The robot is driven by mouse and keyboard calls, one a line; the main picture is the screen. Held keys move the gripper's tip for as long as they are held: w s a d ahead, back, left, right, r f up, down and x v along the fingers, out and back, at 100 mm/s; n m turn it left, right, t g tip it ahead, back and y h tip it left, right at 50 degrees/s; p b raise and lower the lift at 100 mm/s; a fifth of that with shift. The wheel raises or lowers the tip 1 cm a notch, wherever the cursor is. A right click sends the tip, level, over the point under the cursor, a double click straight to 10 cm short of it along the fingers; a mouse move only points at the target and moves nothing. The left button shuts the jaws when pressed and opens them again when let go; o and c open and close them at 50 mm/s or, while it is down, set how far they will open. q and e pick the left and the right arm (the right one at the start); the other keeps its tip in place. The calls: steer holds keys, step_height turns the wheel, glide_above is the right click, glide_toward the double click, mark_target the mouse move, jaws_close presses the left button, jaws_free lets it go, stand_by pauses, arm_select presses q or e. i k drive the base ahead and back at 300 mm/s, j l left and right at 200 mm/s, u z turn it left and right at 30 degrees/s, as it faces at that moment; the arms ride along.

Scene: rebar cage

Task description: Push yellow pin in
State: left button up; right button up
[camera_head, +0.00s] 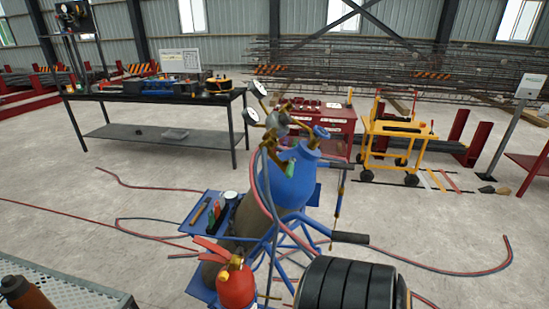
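I cannot make out a yellow pin in this view. Brass-yellow fittings (279,121) sit on top of a gas cylinder with a blue shoulder (292,178), with round gauges beside them. A red fire extinguisher (236,284) with a brass-coloured valve head stands in front of the cylinder; any pin on it is too small to tell. A yellow cart (396,137) stands at the back right. Neither of my grippers is in view.
The cylinder stands on a blue trolley (206,222). Red and blue hoses (150,236) snake across the floor. A black ribbed cylindrical thing (345,285) fills the bottom right. A dark workbench (150,100) with tools stands at the back left. Open floor (440,230) lies at right.

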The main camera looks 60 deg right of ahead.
mark_target(224, 276)
steer(key=l+z, duration=0.1)
steer(key=z, duration=0.65)
steer(key=i+z, duration=0.15)
steer(key=z, duration=0.25)
steer(key=l+z, duration=0.1)
steer(key=z, duration=0.25)
